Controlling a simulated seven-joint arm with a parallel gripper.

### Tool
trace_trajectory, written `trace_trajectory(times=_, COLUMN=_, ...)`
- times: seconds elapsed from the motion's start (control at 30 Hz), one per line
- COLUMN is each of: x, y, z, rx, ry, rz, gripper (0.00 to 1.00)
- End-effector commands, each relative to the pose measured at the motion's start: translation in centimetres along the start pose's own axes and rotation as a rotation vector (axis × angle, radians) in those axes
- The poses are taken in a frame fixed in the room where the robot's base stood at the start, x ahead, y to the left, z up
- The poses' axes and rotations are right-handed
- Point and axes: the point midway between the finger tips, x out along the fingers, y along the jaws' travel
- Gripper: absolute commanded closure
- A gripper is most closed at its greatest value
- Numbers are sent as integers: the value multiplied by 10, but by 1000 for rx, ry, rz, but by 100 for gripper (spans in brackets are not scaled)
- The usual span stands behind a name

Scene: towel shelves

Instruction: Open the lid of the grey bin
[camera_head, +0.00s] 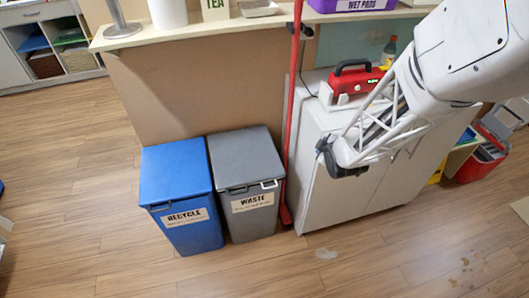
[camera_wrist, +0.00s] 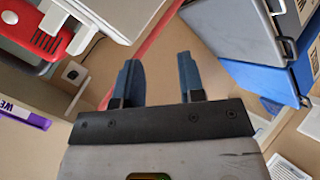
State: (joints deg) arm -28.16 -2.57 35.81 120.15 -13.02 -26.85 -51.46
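The grey bin (camera_head: 247,185), labelled WASTE, stands on the floor with its flat grey lid (camera_head: 243,155) shut. A light handle shows at the lid's front right edge (camera_head: 269,184). In the wrist view the grey bin (camera_wrist: 236,28) is at the upper right, rotated and partly cut off. My gripper (camera_head: 338,162) is right of the bin, in front of the white cabinet and apart from the bin. In the wrist view its two blue-grey fingers are spread with nothing between them (camera_wrist: 158,62).
A blue RECYCLE bin (camera_head: 180,190) stands close at the grey bin's left. A red pole (camera_head: 291,110) stands between the grey bin and the white cabinet (camera_head: 330,195). A counter (camera_head: 190,29) runs behind the bins.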

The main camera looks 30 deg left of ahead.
Motion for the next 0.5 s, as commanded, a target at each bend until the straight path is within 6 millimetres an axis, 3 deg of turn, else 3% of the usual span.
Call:
trace_trajectory(times=0.2, x=54, y=-61, z=-33, rx=-183, ry=141, rz=28, gripper=64)
trace_trajectory(times=0.5, x=104, y=-156, z=-72, rx=-408, ry=341, rz=99, gripper=64)
